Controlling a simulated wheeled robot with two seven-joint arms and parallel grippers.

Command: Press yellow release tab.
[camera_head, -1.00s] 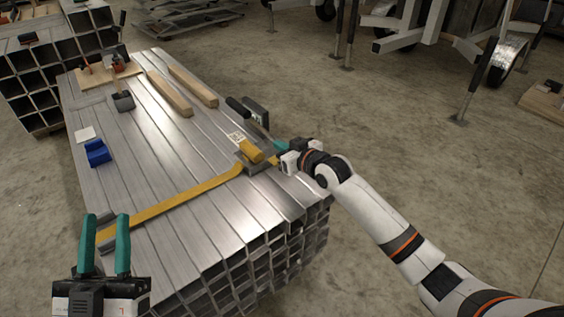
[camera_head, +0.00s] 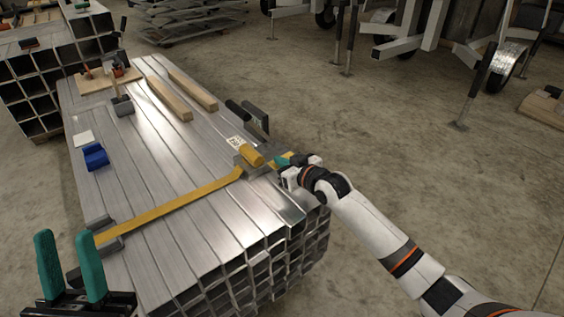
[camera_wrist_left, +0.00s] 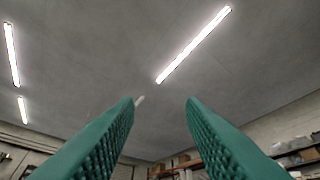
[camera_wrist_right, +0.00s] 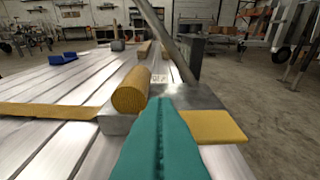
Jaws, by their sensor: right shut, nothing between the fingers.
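A metal ratchet buckle (camera_wrist_right: 120,121) sits on the bundle of aluminium tubes, with a ribbed yellow roll (camera_wrist_right: 131,90) on it. The yellow strap (camera_head: 165,207) runs from it to the left edge. A flat yellow tab (camera_wrist_right: 215,126) sticks out of the buckle's right side; the tab shows in small part in the head view (camera_head: 274,166). My right gripper (camera_head: 284,160) is shut and empty, its teal fingertips (camera_wrist_right: 172,102) beside the tab and over the buckle's edge; contact cannot be told. My left gripper (camera_head: 68,248) is open and empty at the lower left.
A dark lever (camera_head: 256,119) rises behind the buckle. Another tube stack (camera_head: 45,75) stands at the far left.

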